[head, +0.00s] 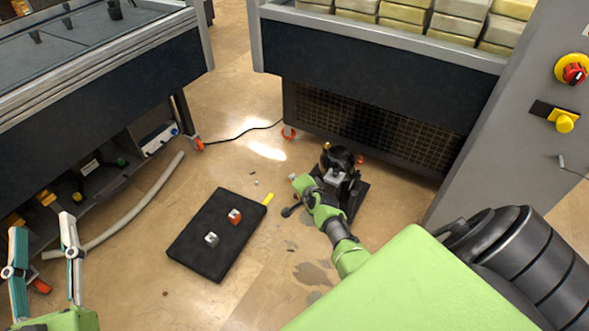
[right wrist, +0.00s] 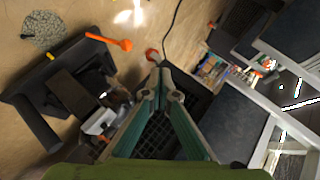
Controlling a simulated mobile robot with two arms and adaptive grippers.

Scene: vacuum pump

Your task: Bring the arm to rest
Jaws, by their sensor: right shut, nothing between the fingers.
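The vacuum pump (head: 339,158), black with a grey block, stands on a dark base on the floor in the head view, partly hidden by my right arm. In the right wrist view, a dark machine with a white block (right wrist: 98,121), likely the pump, is at the left. My right gripper (right wrist: 160,78) shows in the right wrist view with its fingertips together and nothing between them. Its fingers cannot be made out in the head view. My left gripper (head: 42,222) is at the lower left of the head view, fingers wide apart and empty.
Workbenches stand at left and back, a grey cabinet (head: 520,110) at right. A hose (head: 140,207) lies left.

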